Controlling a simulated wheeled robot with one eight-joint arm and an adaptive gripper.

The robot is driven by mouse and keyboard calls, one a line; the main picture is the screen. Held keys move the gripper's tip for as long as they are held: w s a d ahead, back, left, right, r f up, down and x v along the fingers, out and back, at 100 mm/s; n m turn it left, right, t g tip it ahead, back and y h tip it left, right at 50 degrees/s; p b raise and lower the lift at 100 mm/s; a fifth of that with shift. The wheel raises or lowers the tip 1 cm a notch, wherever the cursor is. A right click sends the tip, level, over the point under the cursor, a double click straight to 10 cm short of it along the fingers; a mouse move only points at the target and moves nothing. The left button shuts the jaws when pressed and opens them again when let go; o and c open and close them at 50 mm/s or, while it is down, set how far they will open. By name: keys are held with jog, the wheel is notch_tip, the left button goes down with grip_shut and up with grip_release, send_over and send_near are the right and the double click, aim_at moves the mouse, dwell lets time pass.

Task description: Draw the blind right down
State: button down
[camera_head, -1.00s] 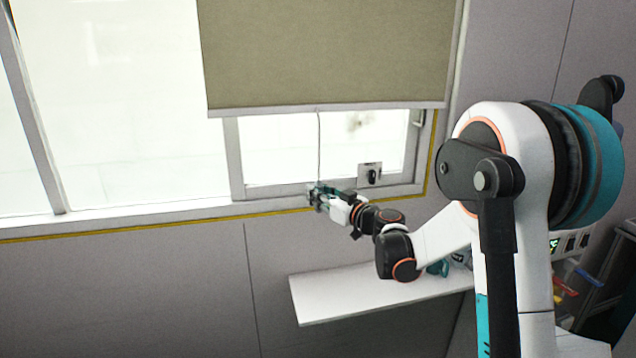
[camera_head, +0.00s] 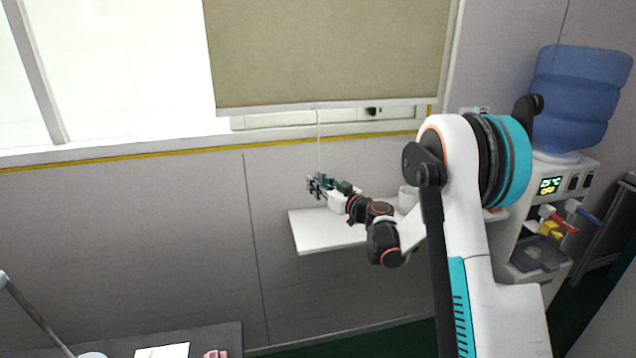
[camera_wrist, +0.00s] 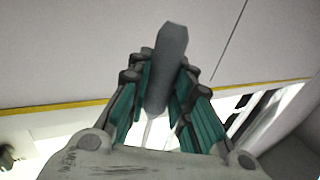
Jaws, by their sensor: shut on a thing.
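The olive-beige blind (camera_head: 330,52) hangs over the right part of the window in the head view, and its pale bottom bar (camera_head: 330,106) is near the window's lower frame. A thin cord (camera_head: 318,145) runs straight down from the bar to my gripper. My gripper (camera_head: 314,187) is below the sill, in front of the grey wall. In the wrist view my gripper (camera_wrist: 160,95) is shut on a grey cylindrical pull (camera_wrist: 168,65), with the pale cord (camera_wrist: 148,130) leading away from it.
A white shelf (camera_head: 315,235) projects from the wall just below my gripper, with a pale cup (camera_head: 407,197) on it. A water dispenser (camera_head: 550,205) with a blue bottle (camera_head: 580,100) stands at right. A dark table (camera_head: 215,338) is at lower left.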

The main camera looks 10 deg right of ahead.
jog(key=c, duration=1.4)
grip_release()
jog(key=shift+s+d, duration=0.1)
jog(key=v, duration=1.2)
